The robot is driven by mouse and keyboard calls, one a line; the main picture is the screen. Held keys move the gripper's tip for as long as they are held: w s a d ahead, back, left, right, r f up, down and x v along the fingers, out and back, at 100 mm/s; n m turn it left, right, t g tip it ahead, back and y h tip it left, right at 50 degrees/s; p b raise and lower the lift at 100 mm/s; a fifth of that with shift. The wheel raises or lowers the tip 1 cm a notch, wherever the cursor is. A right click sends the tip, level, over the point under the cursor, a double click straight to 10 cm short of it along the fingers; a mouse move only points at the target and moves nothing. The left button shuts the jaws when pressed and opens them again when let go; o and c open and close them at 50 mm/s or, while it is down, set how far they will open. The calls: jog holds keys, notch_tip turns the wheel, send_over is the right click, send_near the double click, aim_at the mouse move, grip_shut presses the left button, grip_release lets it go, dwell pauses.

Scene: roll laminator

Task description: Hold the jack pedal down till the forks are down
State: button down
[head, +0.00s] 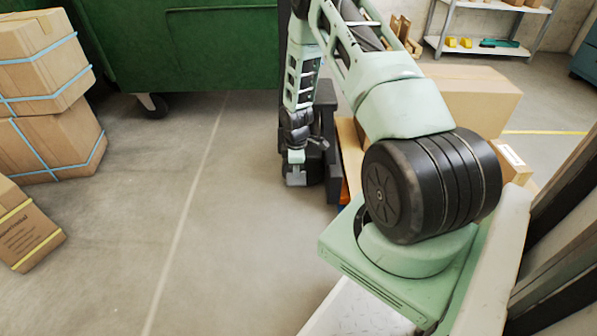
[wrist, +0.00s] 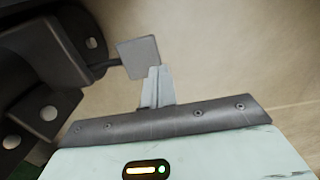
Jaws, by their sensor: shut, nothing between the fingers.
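The jack (head: 327,125) shows in the head view as a dark upright body, partly behind my arm. In the wrist view its dark housing (wrist: 35,75) fills the left side. A grey pedal plate (wrist: 138,56) sticks out from it on a short dark lever. My gripper (head: 296,178) is low beside the jack, pointing down. In the wrist view my gripper (wrist: 157,72) is shut and empty, its tips at the pedal's lower right edge. I cannot tell whether they touch it. The forks are not clearly visible; a bit of orange (head: 344,191) shows low behind the jack.
A wooden pallet edge (head: 350,150) and a large carton (head: 468,95) stand right of the jack, partly behind my arm. A green container (head: 190,50) stands behind. Strapped cartons (head: 50,145) are at the left. The floor between is clear.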

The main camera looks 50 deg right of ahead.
jog(key=r, duration=0.2)
jog(key=r+p, duration=0.1)
jog(key=s+a+r+p, duration=0.1)
jog(key=r, duration=0.1)
jog(key=shift+r, duration=0.3)
jog(key=a+r, duration=1)
jog(key=a, duration=0.4)
jog(key=a+r, duration=1)
jog(key=a, duration=0.3)
jog(key=s+a+r+p, duration=0.1)
jog(key=s+a+r, duration=0.55)
jog(key=s, duration=0.45)
jog(key=s+a+r, duration=0.5)
jog(key=s+a, duration=0.2)
jog(key=s, duration=0.3)
notch_tip(320, 180, up, 38)
jog(key=p, duration=3.8)
jog(key=shift+s+m+y, duration=0.3)
jog(key=shift+s, duration=0.1)
